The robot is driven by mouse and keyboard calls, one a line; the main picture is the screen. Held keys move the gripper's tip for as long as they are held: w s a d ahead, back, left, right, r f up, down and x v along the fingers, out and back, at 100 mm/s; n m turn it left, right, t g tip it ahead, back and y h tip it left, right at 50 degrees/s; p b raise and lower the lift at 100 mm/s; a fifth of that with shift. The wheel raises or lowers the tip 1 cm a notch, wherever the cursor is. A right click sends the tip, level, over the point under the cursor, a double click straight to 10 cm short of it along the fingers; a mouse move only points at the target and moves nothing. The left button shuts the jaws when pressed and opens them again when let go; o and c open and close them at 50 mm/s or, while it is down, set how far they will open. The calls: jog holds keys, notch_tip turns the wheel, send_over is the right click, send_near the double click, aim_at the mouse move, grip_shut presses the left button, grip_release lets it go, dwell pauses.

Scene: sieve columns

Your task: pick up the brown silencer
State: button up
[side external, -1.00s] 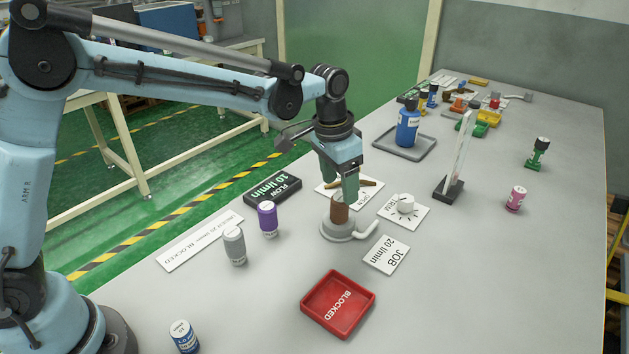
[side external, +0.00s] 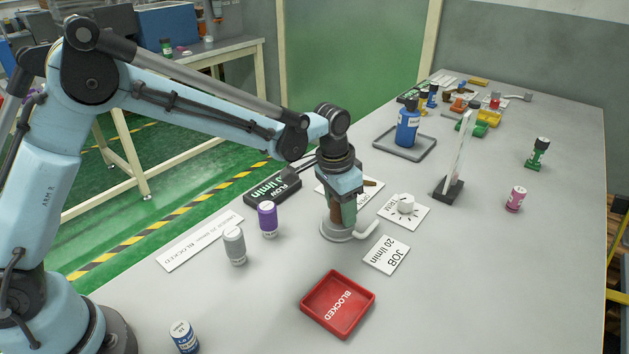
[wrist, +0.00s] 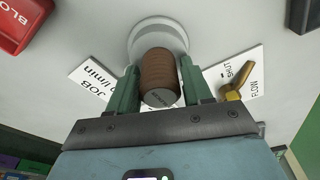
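The brown silencer (wrist: 159,78) stands upright on a round grey base (side external: 337,235) with a curved pipe at its side. In the side view the silencer (side external: 336,214) is partly hidden by my gripper. My gripper (side external: 342,212) is lowered around it with its green fingers pointing down. In the wrist view my gripper (wrist: 160,85) has one finger on each side of the silencer, very close to it. The fingers look open, with at most a narrow gap; contact is hard to make out.
A red BLOCKED tray (side external: 338,304) lies in front. Grey (side external: 234,246) and purple (side external: 267,219) cylinders stand to the left. A brass lever (wrist: 237,83) sits close by the right finger.

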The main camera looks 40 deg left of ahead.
jog(key=c, duration=0.7)
